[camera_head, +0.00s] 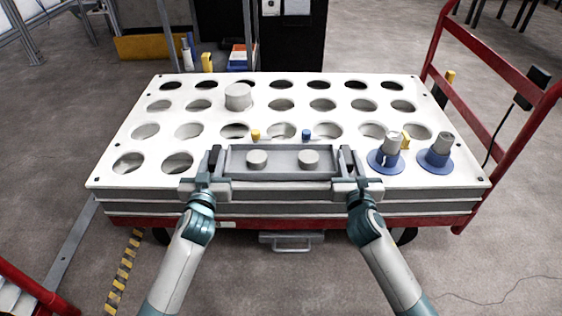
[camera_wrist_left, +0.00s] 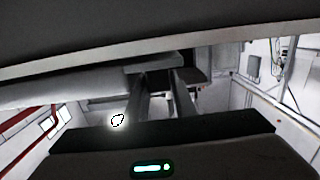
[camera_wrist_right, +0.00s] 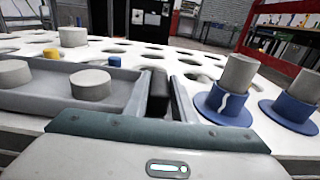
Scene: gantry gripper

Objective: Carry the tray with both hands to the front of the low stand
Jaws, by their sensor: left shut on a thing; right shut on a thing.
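The grey tray (camera_head: 283,170) is at the near edge of the white perforated board, with two light grey round pieces (camera_head: 257,159) (camera_head: 308,159) in it. My left gripper (camera_head: 213,162) is shut on the tray's left end. My right gripper (camera_head: 347,162) is shut on its right end. The tray's right end also shows in the right wrist view (camera_wrist_right: 130,92). In the left wrist view dark surfaces fill much of the picture, and the grip is hard to make out. I cannot tell whether the tray touches the board. I cannot clearly identify the low stand.
The white board (camera_head: 330,90) with rows of holes sits on a red cart (camera_head: 485,60). Two grey cylinders in blue flanged holders (camera_head: 385,160) (camera_head: 436,160) stand right of the tray. A grey cylinder (camera_head: 238,96) stands behind it. Small yellow (camera_head: 255,134) and blue (camera_head: 306,133) pieces lie just beyond the tray.

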